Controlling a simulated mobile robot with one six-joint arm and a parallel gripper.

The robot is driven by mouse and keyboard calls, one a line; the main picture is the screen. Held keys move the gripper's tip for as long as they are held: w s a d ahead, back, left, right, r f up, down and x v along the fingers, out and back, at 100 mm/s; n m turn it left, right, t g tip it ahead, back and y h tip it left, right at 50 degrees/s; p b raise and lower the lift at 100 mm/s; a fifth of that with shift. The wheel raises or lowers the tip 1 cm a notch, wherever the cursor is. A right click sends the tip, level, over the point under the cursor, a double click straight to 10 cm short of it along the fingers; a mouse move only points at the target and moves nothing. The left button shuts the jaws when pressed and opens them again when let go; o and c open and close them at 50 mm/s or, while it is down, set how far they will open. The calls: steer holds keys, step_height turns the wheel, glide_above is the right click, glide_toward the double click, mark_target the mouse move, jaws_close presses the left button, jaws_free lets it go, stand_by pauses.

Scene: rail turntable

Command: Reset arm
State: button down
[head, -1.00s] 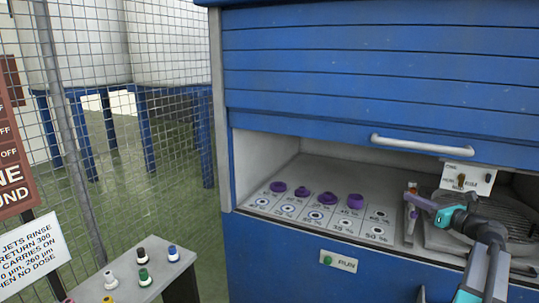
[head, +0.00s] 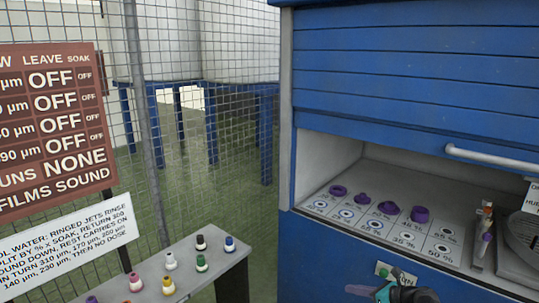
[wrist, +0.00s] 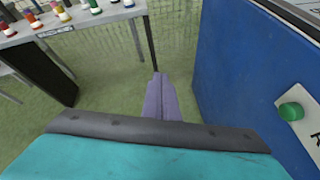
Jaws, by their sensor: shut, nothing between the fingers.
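My gripper (head: 362,290) shows at the bottom of the head view, in front of the blue cabinet's lower front. Its purple fingers point left. In the wrist view my gripper (wrist: 160,98) has its two purple fingers together with nothing between them. Below them is green floor, with the cabinet's blue side to the right and a grey table to the left. My arm is cut off by the bottom edge of the head view.
The blue cabinet (head: 400,80) has a part-raised shutter; purple knobs (head: 388,207) stand on its numbered panel. A green RUN button (head: 384,273) is on its front. A grey table (head: 215,265) holds several coloured bottles. Mesh fence and signs (head: 50,130) stand left.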

steer(key=s+a+f+n+g, duration=0.8)
steer(key=s+a+f, duration=0.9)
steer(key=a+f, duration=0.35)
steer(key=s+a+f+n+g+h, duration=0.1)
steer(key=s+f+n+g+h, duration=0.2)
steer(key=s, duration=0.4)
steer(key=s+a+f+n+g, duration=0.1)
steer(key=s+f+n, duration=0.2)
steer(key=s+f, duration=0.3)
steer(key=s+d+f+n+g+h, duration=0.2)
steer(key=s+d+n+h, duration=0.4)
steer(key=s+d+n, duration=0.3)
steer(key=shift+s+n+g, duration=0.3)
steer(key=shift+s+n, duration=1.65)
steer(key=shift+n, duration=1.55)
steer(key=shift+d, duration=0.1)
steer(key=shift+d, duration=0.1)
